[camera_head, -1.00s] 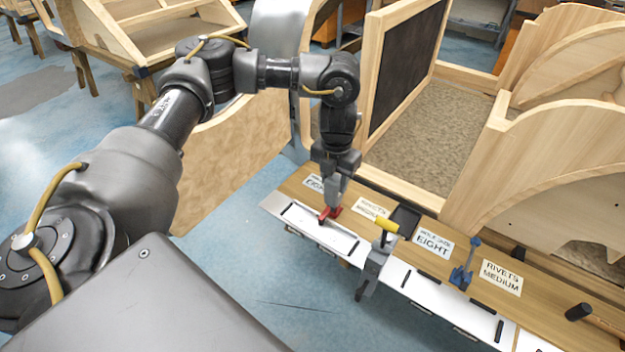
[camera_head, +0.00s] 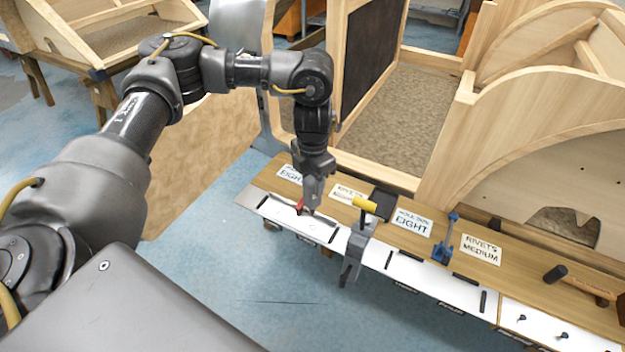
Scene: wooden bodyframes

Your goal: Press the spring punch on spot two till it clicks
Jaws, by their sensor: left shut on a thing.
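My left gripper (camera_head: 307,196) hangs over the left end of the long narrow bench (camera_head: 405,255), pointing down. It is shut on a small red tool (camera_head: 300,207), which may be the spring punch. Most of the tool is hidden by the fingers, and I cannot tell whether its tip touches the white strip (camera_head: 285,213) below. I cannot make out a mark for spot two. My right gripper is not in view.
A grey clamp-like tool with a yellow handle (camera_head: 365,205) stands just right of my gripper at the bench edge. A blue tool (camera_head: 445,240), label cards (camera_head: 412,222) and a hammer (camera_head: 580,285) lie farther right. Wooden bodyframes (camera_head: 540,140) stand behind.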

